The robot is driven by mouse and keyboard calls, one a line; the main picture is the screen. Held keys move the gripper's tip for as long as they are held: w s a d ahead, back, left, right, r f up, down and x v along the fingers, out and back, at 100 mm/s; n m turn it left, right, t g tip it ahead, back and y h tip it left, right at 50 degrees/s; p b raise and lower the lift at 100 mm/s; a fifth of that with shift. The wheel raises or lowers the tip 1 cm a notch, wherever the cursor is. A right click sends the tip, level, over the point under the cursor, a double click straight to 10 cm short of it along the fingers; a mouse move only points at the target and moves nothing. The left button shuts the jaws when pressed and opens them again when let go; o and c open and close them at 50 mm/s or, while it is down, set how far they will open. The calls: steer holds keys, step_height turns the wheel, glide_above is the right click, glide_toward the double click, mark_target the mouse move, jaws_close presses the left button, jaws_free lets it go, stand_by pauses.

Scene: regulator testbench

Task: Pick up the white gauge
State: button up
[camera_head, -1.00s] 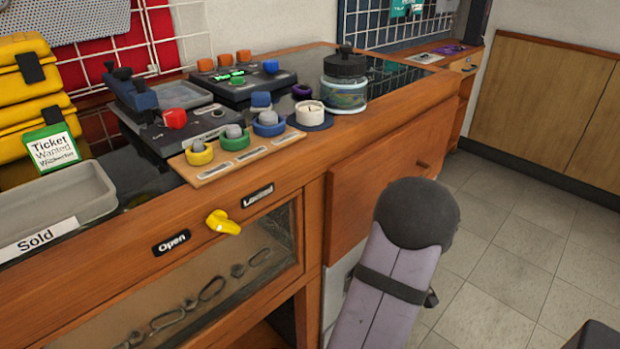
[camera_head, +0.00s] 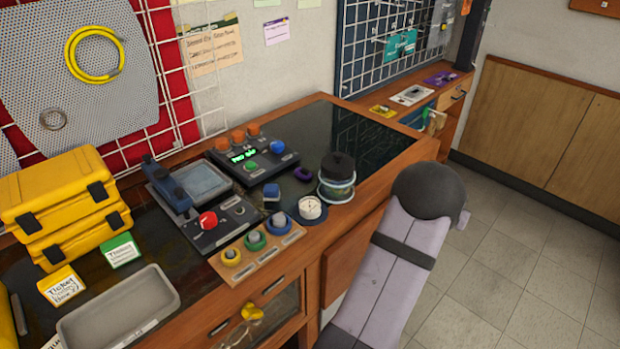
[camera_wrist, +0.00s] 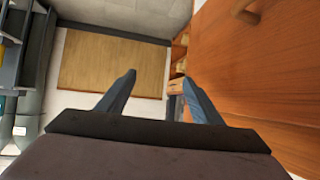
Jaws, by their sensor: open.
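The white gauge (camera_head: 311,208) is a small round dial lying face up on a dark blue round base on the bench top, in the head view. It stands between the wooden block with coloured rings and the glass jar. My gripper (camera_wrist: 155,90) shows in the wrist view with its two fingers apart and nothing between them. It points toward the floor and a wooden panel, beside the bench front. The gauge is not in the wrist view. In the head view my arm is in front of the bench at the right, and the gripper itself is hidden.
A glass jar with a black lid (camera_head: 337,178) stands close behind the gauge at the right. The wooden ring block (camera_head: 262,258) is at its left, with control boxes (camera_head: 250,158) behind. A grey tray (camera_head: 118,312) lies at the front left. The dark bench top (camera_head: 350,140) behind the jar is clear.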

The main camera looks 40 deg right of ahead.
steer(key=w+d+r+m+t+h+p, duration=0.1)
steer(key=w+r+m+t+h+p, duration=0.2)
steer(key=r+p, duration=0.7)
steer(key=w+d+r+m+t+h+p, duration=0.15)
steer(key=w+r+p, duration=0.25)
steer(key=r, duration=1.2)
steer(key=w+a+r+n+t+y+p, duration=0.3)
steer(key=w+a+r+t+p, duration=0.45)
steer(key=w, duration=0.55)
steer(key=w+a+f+n+g+y+p, duration=0.1)
steer(key=w+a+f+n+g+y, duration=0.1)
steer(key=w+a+f+n+y, duration=0.45)
steer(key=n+g+y+p, duration=0.2)
steer(key=n+g, duration=0.9)
steer(key=n, duration=2.1)
glide_toward(310, 204)
steer(key=f, duration=0.1)
steer(key=shift+b+x, duration=1)
steer(key=shift+x, duration=2.75)
steer(key=shift+w+d+r, duration=0.1)
steer(key=shift+w+d, duration=0.05)
steer(key=shift+d, duration=0.05)
